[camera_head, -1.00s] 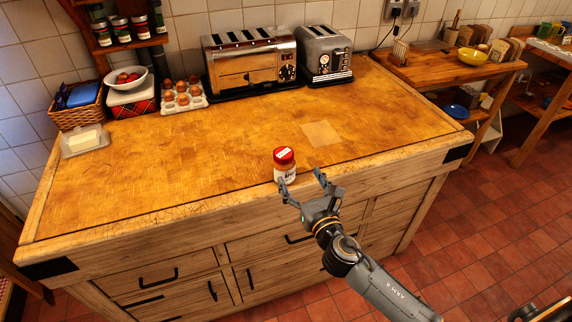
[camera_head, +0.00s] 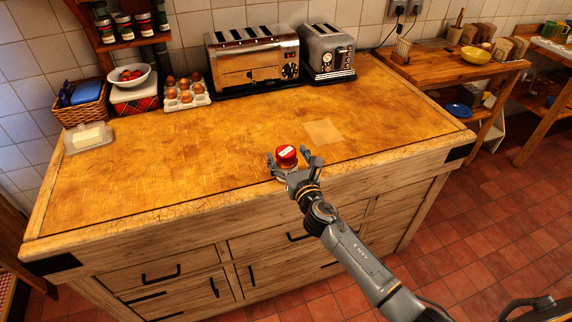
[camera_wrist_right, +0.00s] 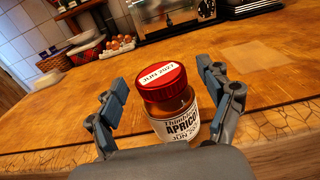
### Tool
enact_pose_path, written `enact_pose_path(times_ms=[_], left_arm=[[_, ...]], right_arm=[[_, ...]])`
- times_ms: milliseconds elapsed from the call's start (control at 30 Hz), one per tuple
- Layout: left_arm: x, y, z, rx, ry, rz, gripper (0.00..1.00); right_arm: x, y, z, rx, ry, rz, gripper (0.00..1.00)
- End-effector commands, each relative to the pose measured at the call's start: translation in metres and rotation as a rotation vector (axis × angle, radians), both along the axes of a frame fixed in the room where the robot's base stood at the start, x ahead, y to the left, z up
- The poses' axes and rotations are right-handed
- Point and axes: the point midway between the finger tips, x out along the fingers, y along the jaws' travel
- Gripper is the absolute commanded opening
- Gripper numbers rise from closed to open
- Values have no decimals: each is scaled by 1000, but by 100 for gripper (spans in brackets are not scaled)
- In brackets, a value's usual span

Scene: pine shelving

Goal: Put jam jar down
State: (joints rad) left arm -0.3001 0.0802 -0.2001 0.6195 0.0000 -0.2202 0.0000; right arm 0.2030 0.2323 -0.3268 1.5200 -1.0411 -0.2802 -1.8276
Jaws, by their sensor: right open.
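The jam jar (camera_head: 286,155) has a red lid with a white date label and stands upright on the worktop (camera_head: 200,165) near its front edge. In the right wrist view the jam jar (camera_wrist_right: 168,95) shows an apricot label. My right gripper (camera_head: 295,162) is open around the jar, with a finger on each side. In the right wrist view gaps show between the jar and the fingers of the right gripper (camera_wrist_right: 165,100). The gripper hides the jar's lower part in the head view. My left gripper is not in view.
A pale square (camera_head: 323,132) lies on the worktop behind and right of the jar. Two toasters (camera_head: 252,62) (camera_head: 328,52), an egg tray (camera_head: 186,94), a basket (camera_head: 80,106) and a butter dish (camera_head: 89,138) stand along the back and left. The middle of the worktop is clear.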

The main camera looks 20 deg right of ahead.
Motion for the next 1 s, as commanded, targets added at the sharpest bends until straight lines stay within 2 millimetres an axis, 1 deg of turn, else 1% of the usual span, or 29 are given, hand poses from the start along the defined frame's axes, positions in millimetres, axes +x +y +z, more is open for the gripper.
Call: enact_pose_path(times_ms=[67,100,167,200,267,300,367,400,467,667,767,867,967,1000], left_arm=[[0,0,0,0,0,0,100],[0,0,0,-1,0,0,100],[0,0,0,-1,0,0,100],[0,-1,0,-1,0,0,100],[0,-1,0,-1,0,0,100],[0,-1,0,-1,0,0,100],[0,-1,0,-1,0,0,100],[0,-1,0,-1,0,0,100],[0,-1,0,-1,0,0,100],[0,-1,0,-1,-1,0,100],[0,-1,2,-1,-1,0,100],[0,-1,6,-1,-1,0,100],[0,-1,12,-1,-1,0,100],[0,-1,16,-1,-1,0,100]], right_arm=[[0,0,0,0,0,0,80],[0,0,0,0,0,0,72],[0,0,0,0,0,0,59],[0,0,0,0,0,0,51],[0,0,0,0,0,0,39],[0,0,0,0,0,0,31],[0,0,0,0,0,0,19],[0,0,0,0,0,0,11],[0,0,2,0,-3,0,0],[0,0,2,0,-3,0,0],[0,0,6,-1,-4,0,0],[0,-1,15,-3,-6,1,0],[1,-1,31,-4,-9,2,0],[0,-1,41,-5,-8,3,0]])
